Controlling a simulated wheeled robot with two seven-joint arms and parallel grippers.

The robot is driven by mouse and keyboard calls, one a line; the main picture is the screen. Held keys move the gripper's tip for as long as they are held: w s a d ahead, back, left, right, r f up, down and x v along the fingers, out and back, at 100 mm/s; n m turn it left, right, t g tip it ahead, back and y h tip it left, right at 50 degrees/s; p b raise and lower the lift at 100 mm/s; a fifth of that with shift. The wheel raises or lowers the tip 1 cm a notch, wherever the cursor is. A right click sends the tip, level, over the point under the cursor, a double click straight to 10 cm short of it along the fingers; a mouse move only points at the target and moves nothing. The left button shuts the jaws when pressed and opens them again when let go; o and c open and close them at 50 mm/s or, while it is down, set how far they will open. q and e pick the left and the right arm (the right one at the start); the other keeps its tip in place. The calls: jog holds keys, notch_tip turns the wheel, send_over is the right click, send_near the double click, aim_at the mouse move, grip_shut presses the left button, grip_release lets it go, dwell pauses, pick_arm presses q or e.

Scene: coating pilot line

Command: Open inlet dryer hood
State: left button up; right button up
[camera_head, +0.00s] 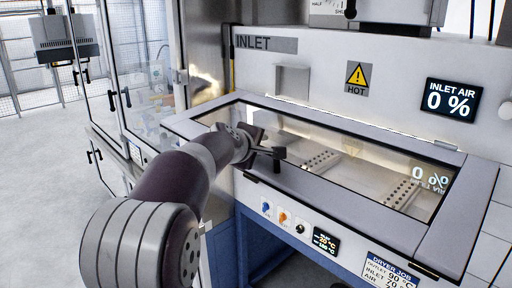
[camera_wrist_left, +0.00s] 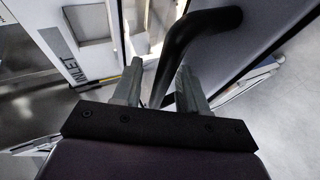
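The inlet dryer hood (camera_head: 345,198) is a grey frame with a glass window, lying down over the dryer bed. Its black handle (camera_head: 278,153) stands at the front edge, left of the middle. My left gripper (camera_head: 260,150) is at this handle, its arm reaching in from the lower left. In the left wrist view, the black handle (camera_wrist_left: 198,33) curves down between the two grey fingers of my left gripper (camera_wrist_left: 160,78). The fingers are apart, with a gap visible beside the handle. Whether either finger touches it is unclear. My right gripper is in neither view.
The wall behind bears an INLET label (camera_head: 266,43), a HOT sign (camera_head: 357,78) and an inlet air display (camera_head: 450,100) reading 0 %. A control panel (camera_head: 300,229) sits below the hood's front edge. Glass cabinet doors (camera_head: 120,65) stand left; the floor (camera_head: 45,190) there is clear.

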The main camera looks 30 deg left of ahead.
pick_arm(q)
jog(key=shift+w, duration=0.1)
jog(key=b+v, duration=0.4)
jog(key=v, duration=0.8)
jog(key=shift+s+r, duration=0.15)
jog(key=shift+s, duration=0.1)
jog(key=shift+d, duration=0.1)
